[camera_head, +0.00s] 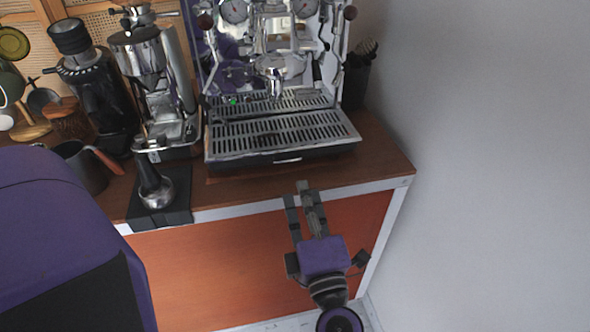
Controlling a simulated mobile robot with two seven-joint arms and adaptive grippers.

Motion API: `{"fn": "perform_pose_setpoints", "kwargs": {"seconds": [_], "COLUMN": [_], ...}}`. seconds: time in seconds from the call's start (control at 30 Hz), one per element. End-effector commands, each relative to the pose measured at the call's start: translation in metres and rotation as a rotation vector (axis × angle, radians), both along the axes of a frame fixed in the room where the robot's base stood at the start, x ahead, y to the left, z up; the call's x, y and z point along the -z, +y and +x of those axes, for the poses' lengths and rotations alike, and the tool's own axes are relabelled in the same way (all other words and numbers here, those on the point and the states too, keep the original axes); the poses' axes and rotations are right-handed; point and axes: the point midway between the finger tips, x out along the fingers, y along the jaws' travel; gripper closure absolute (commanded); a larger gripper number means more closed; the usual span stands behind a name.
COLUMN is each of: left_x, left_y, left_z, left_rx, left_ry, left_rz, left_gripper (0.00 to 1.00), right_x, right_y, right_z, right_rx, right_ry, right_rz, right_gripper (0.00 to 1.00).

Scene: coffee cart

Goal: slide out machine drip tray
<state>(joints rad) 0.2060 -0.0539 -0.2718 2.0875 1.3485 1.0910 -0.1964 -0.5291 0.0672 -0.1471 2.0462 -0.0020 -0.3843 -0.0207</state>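The espresso machine (277,40) stands on the wooden cart top. Its drip tray (262,130) has a dark slotted metal grate, a pale rim and a dark front. A small silver handle (288,160) shows on the tray's front edge, facing me.
A portafilter (157,190) stands on a black mat (170,205) left of the tray. A chrome grinder (150,75), a black grinder (92,90) and a dark pitcher (84,166) stand further left. A dark container (356,82) stands right of the machine, near the grey wall (490,150).

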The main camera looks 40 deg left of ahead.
Motion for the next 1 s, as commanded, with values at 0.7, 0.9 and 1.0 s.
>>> {"fn": "perform_pose_setpoints", "kwargs": {"seconds": [0.7, 0.9, 1.0], "left_x": [-0.014, -0.014, -0.014], "left_y": [0.060, 0.060, 0.060], "left_z": [0.047, 0.047, 0.047], "left_rx": [-0.012, -0.012, -0.012], "left_ry": [0.004, 0.004, 0.004], "left_rz": [0.006, 0.006, 0.006], "left_gripper": [0.76, 0.76, 0.89], "right_x": [-0.009, -0.008, -0.008], "right_y": [-0.002, -0.002, -0.002], "right_z": [-0.008, -0.008, -0.008], "right_rx": [0.003, 0.003, 0.002], "right_ry": [0.010, 0.010, 0.010], "right_rz": [-0.001, 0.000, -0.001], "right_gripper": [0.60, 0.60, 0.60]}}
